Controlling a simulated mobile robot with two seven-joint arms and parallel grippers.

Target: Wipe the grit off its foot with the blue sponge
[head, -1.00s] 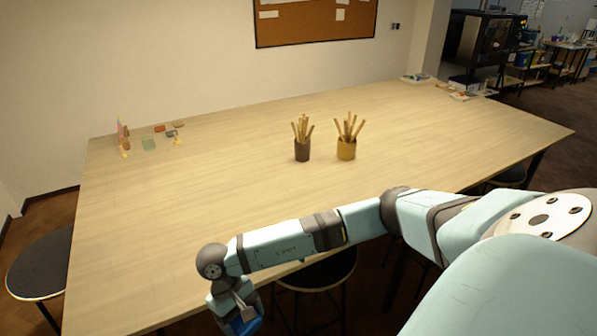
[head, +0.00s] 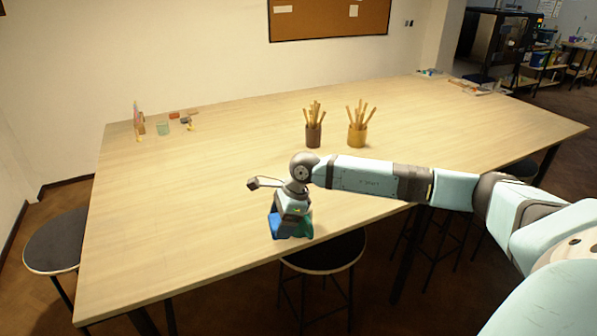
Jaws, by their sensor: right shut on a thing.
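My right gripper (head: 291,226) points down over the near part of the wooden table, left of the stool. It is shut on the blue sponge (head: 275,224), whose blue shows at the gripper's left side. A green patch shows at its right side; I cannot tell what it belongs to. Most of the sponge is hidden by the gripper. I cannot tell whether it touches the tabletop. No foot with grit on it can be made out. My left gripper is not in view.
The long table (head: 200,190) is mostly clear. A dark pot (head: 313,135) and an ochre pot (head: 357,136), both holding wooden sticks, stand behind my arm. Small items, including a green piece (head: 163,128), lie at the far left. Stools (head: 325,254) stand along the near side.

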